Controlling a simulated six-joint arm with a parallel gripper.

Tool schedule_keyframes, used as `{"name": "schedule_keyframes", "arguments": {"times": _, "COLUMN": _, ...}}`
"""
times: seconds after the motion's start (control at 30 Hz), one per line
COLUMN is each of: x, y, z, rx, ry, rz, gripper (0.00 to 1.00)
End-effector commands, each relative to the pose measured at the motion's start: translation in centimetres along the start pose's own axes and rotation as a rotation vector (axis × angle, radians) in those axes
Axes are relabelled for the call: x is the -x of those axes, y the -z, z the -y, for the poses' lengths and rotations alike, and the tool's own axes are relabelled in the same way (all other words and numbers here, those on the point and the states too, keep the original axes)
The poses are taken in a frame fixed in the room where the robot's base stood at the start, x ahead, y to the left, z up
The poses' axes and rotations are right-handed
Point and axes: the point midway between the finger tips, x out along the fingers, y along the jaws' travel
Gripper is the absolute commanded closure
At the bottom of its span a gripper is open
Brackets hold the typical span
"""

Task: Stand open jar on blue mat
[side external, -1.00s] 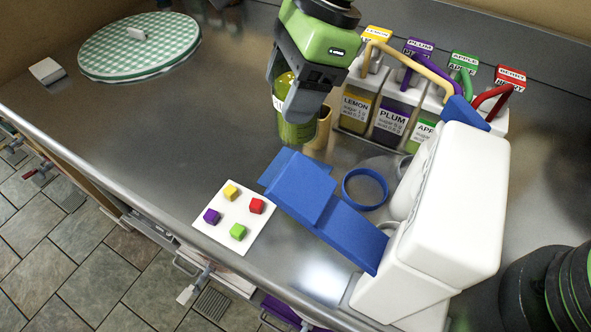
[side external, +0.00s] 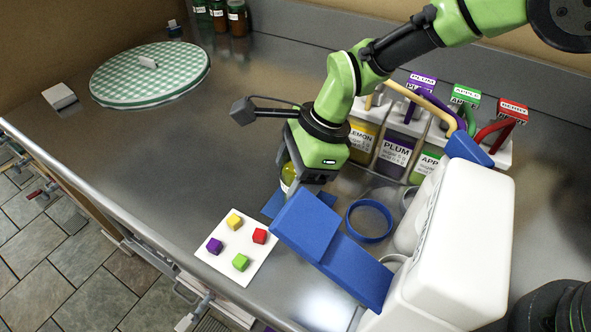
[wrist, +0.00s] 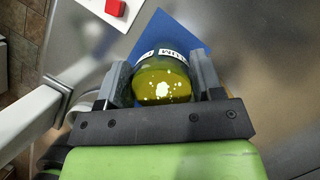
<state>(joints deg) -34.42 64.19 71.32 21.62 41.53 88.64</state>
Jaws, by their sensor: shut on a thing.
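My gripper (side external: 298,178) is shut on the jar (side external: 288,174), which holds yellow-green contents. In the wrist view the jar (wrist: 162,82) sits between my two fingers (wrist: 163,90), with pale specks in its contents and part of a white label showing. The blue mat (side external: 272,204) lies on the counter below the jar, and it also shows around the jar's far side in the wrist view (wrist: 178,28). In the side view a raised blue panel hides the jar's base and part of the mat. I cannot tell whether the jar touches the mat.
The blue panel (side external: 305,224) of a white machine (side external: 455,235) stands close in front. A blue ring (side external: 369,221) lies right of it. A white card (side external: 236,246) with coloured cubes is at left. Labelled bottles (side external: 394,152) stand behind.

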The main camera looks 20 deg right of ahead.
Motion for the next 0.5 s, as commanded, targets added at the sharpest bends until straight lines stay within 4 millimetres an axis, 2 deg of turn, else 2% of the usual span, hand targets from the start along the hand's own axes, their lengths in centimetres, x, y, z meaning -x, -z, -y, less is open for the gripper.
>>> {"name": "schedule_keyframes", "arguments": {"times": 0.1, "x": -0.18, "y": 0.06, "z": 0.02, "rx": 0.000, "ry": 0.000, "rz": 0.001, "gripper": 0.79}}
{"name": "schedule_keyframes", "arguments": {"times": 0.13, "x": -0.26, "y": 0.11, "z": -0.01, "rx": 0.000, "ry": -0.001, "rz": 0.000, "gripper": 0.37}}
{"name": "schedule_keyframes", "arguments": {"times": 0.23, "x": -0.22, "y": 0.09, "z": 0.00, "rx": 0.000, "ry": 0.000, "rz": 0.000, "gripper": 0.14}}
{"name": "schedule_keyframes", "arguments": {"times": 0.5, "x": -0.14, "y": 0.05, "z": 0.00, "rx": 0.000, "ry": 0.000, "rz": 0.000, "gripper": 0.14}}
